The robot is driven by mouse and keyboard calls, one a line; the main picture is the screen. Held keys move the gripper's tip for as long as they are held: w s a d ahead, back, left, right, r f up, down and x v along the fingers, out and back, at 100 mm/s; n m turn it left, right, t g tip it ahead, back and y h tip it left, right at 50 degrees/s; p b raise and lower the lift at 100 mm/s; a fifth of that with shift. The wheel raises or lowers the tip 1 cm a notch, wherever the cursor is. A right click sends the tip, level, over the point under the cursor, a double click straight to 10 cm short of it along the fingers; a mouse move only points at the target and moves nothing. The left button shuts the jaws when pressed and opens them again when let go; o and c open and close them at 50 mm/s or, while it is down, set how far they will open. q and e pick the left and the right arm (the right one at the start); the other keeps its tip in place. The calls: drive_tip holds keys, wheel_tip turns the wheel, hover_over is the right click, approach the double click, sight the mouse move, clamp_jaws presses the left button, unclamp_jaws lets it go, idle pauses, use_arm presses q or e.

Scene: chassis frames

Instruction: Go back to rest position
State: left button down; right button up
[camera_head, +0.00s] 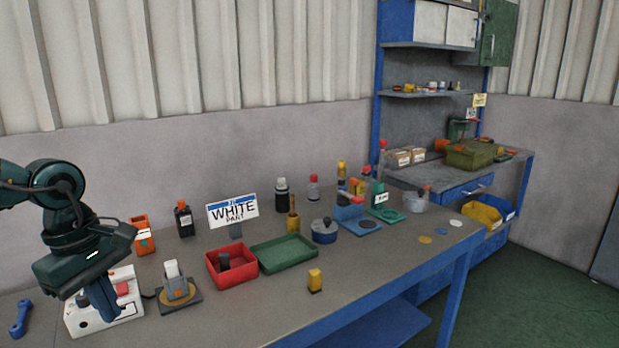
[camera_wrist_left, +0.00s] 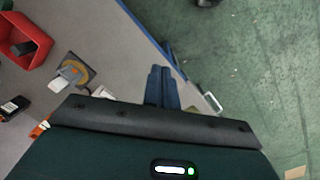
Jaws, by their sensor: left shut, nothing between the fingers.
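My left gripper (camera_head: 103,300) comes in from the left in the head view, its blue fingers pointing down over the white box with red and dark parts (camera_head: 125,308). The fingers are shut and hold nothing. In the left wrist view the shut blue fingers (camera_wrist_left: 161,72) show near the middle, by the table's blue edge with green floor beyond. The fingers hide part of the white box. I cannot tell whether they touch it. My right gripper is not in view.
The front right tabletop is clear.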

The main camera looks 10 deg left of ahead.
use_arm(q)
drive_tip(key=s+d+f+n+t+h, duration=0.15)
drive_tip(key=f+n+t+h, duration=0.35)
drive_tip(key=f+n, duration=0.8)
drive_tip(key=d+f+n+t+h, duration=0.25)
drive_tip(key=f+n+t, duration=0.5)
drive_tip(key=n, duration=1.15)
drive_tip(key=s+d+f+n+g+y, duration=0.1)
drive_tip(key=s+d+f+n, duration=0.3)
drive_tip(key=n, duration=0.7)
drive_tip(key=s+d+f+n+g+y, duration=0.1)
drive_tip(key=s+d+f+n+y, duration=0.3)
drive_tip(key=d+f+n, duration=0.4)
drive_tip(key=d+n, duration=0.2)
drive_tip(key=d, duration=0.1)
drive_tip(key=shift+s+d+n+b, duration=0.25)
drive_tip(key=shift+s+n+b, duration=0.1)
drive_tip(key=shift+n, duration=0.05)
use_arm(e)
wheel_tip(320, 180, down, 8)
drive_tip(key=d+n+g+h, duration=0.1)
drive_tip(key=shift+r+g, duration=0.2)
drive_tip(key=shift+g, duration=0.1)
use_arm(q)
drive_tip(key=shift+a+y, duration=0.15)
drive_tip(key=shift+y, duration=0.1)
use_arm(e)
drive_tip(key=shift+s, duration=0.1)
